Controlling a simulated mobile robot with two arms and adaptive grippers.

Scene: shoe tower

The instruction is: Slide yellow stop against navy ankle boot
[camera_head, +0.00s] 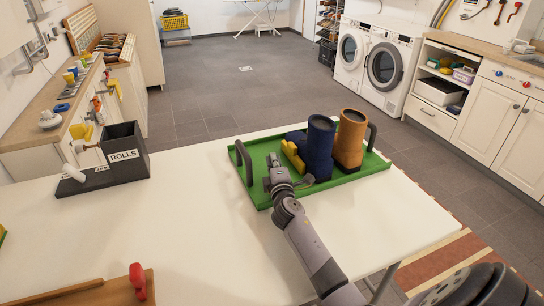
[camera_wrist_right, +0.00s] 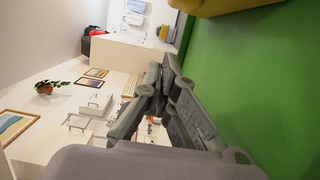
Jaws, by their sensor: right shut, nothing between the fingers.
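The yellow stop (camera_head: 291,155) is on the green tray (camera_head: 257,196), at the left side of the navy ankle boot (camera_head: 319,150). The two look very close, but I cannot tell whether they touch. My right gripper (camera_head: 274,164) is shut and empty, low over the tray just left of the yellow stop. In the right wrist view the shut fingers (camera_wrist_right: 168,72) are beside the green tray surface (camera_wrist_right: 275,80), and part of the yellow stop (camera_wrist_right: 225,6) shows at the top. My left gripper is out of view.
A tan boot (camera_head: 350,138) stands upright right of the navy boot. The tray has dark handles (camera_head: 244,163) at its ends. A dark box marked ROLLS (camera_head: 124,147) stands at the left of the white table (camera_head: 190,225). The table's middle left is clear.

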